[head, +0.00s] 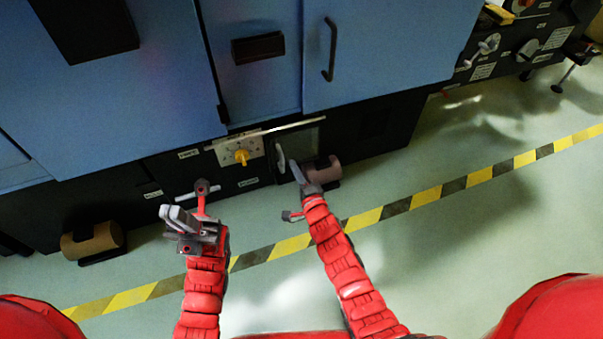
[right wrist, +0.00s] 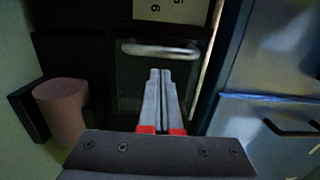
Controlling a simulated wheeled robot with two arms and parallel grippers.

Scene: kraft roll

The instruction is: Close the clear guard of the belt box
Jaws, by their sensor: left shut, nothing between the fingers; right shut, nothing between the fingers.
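A dark, glassy panel that appears to be the clear guard (right wrist: 130,88) shows in the right wrist view, with a pale bar handle (right wrist: 160,50) across it. I cannot tell how far open it stands. In the head view the handle (head: 281,152) is on the dark lower front, beside the right fingertips. My right gripper (head: 294,172) is shut and empty; in the right wrist view its tips (right wrist: 160,75) lie just below the handle, and contact is unclear. My left gripper (head: 178,218) is shut and empty, further left, in front of the lower front.
A dial plate with a yellow knob (head: 241,156) is left of the handle, under a thin pale strip (head: 275,130). Brown rolls stick out at right (head: 327,170) and far left (head: 92,243). The striped floor (head: 430,195) is clear.

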